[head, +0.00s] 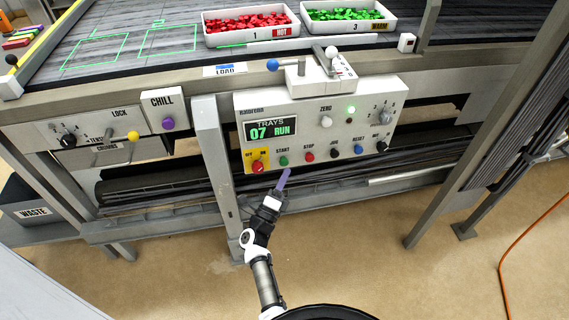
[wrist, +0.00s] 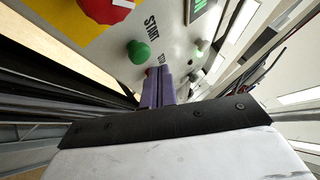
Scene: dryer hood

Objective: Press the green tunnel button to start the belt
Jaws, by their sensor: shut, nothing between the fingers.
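The green START button (head: 283,160) is on the lower row of the white control panel (head: 300,110), between a red knob on a yellow plate and the red STOP button. It also shows in the wrist view as a green dome (wrist: 138,52). My gripper (head: 285,172) has purple fingers and points up at the panel, with its tips close below the START button in the head view. In the wrist view the shut, empty fingers (wrist: 160,75) appear just right of and below the green dome. I cannot tell if they touch the panel.
The panel display (head: 270,129) reads TRAYS 07 RUN, and a green lamp (head: 351,109) is lit. The red STOP button (head: 309,157) and the red knob (head: 258,167) flank the START button. A grey post (head: 215,165) stands left of the panel.

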